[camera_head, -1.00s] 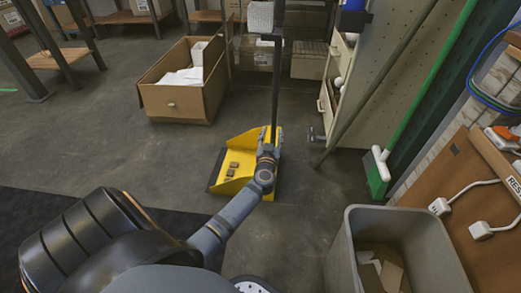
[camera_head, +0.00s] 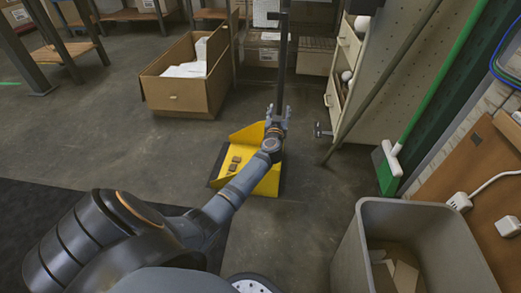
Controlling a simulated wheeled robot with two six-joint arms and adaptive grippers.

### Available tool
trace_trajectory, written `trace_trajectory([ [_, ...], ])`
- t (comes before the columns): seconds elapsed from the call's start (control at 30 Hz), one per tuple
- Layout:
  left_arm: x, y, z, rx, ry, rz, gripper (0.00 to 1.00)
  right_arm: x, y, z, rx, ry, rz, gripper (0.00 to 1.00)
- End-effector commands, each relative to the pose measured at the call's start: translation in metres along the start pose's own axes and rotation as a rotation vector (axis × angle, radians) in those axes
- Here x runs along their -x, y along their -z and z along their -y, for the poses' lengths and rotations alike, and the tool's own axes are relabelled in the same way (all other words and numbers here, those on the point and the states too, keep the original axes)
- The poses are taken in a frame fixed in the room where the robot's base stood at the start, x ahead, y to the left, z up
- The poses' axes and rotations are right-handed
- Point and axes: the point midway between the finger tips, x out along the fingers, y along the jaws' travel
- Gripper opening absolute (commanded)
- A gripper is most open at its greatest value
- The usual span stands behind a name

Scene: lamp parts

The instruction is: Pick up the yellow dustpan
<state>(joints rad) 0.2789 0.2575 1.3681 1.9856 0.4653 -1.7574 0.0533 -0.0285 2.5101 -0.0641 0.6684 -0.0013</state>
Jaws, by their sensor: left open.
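The yellow dustpan (camera_head: 262,180) stands on the grey floor ahead, with a few small brown pieces lying in its pan. Its dark upright handle (camera_head: 281,70) rises from the back of the pan toward the top of the view. My left gripper (camera_head: 277,113) is open at the lower part of the handle, its fingers appearing on either side of it. Whether the fingers touch the handle I cannot tell. My left forearm and wrist hide part of the pan. My right gripper is not in view.
An open cardboard box (camera_head: 187,92) with white paper stands behind left. A grey bin (camera_head: 400,235) with cardboard scraps is at the lower right. A green broom (camera_head: 388,165) leans at the right, near a cabinet (camera_head: 350,85). Floor left of the dustpan is clear.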

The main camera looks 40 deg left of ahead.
Motion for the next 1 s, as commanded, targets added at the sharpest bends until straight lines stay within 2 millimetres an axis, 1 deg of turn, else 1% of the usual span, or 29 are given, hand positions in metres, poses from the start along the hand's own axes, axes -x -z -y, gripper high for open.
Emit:
trace_trajectory([
  [0.27, -0.0012, 0.0006, 0.0000, 0.000, 0.000, 0.000, 0.48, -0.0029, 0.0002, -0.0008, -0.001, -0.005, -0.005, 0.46],
  [0.6, -0.0010, 0.0004, -0.0001, 0.001, 0.000, 0.000, 0.02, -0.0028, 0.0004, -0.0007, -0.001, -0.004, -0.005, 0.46],
  [0.63, -0.0009, 0.0004, -0.0001, 0.001, 0.000, 0.000, 0.00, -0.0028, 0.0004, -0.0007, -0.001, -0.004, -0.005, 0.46],
  [0.87, -0.0009, 0.0002, -0.0002, 0.001, 0.000, 0.000, 0.00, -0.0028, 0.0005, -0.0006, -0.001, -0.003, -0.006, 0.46],
  [0.9, -0.0018, 0.0060, -0.0007, -0.003, -0.001, -0.010, 0.00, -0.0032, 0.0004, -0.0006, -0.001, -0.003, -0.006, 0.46],
  [1.0, -0.0018, 0.0057, -0.0007, -0.003, -0.001, -0.009, 0.00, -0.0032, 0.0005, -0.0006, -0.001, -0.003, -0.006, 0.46],
])
